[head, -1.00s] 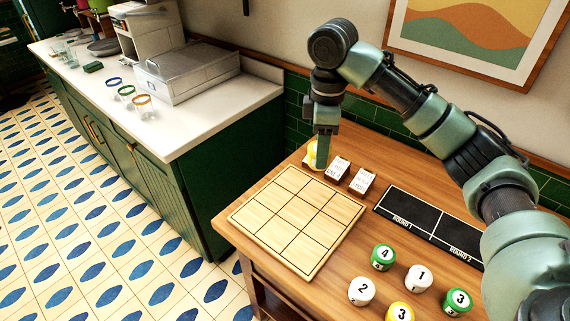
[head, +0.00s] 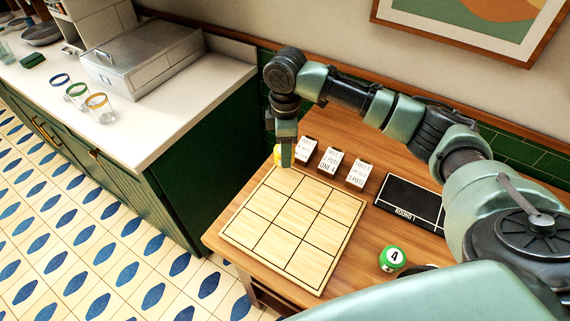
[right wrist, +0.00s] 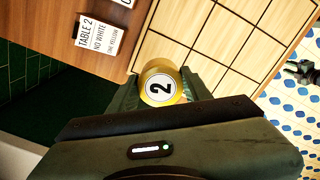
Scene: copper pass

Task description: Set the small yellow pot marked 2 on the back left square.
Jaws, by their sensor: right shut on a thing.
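The small yellow pot marked 2 (right wrist: 160,87) is between the fingers of my right gripper (right wrist: 158,95), its numbered top facing the right wrist camera. In the head view only a yellow sliver of the pot (head: 278,154) shows beside my right gripper (head: 286,162), which points down and is shut on it. The pale wooden board (head: 291,222) has a grid of squares. The gripper and pot are at its back left corner, over or just behind the back left square. I cannot tell whether the pot touches the board. My left gripper is not in view.
Three white cards (head: 331,161) stand behind the board, close to the right of the gripper. A black panel marked Round 1 (head: 410,202) lies further right. A green pot marked 4 (head: 392,258) stands in front of it. The visible board squares are empty.

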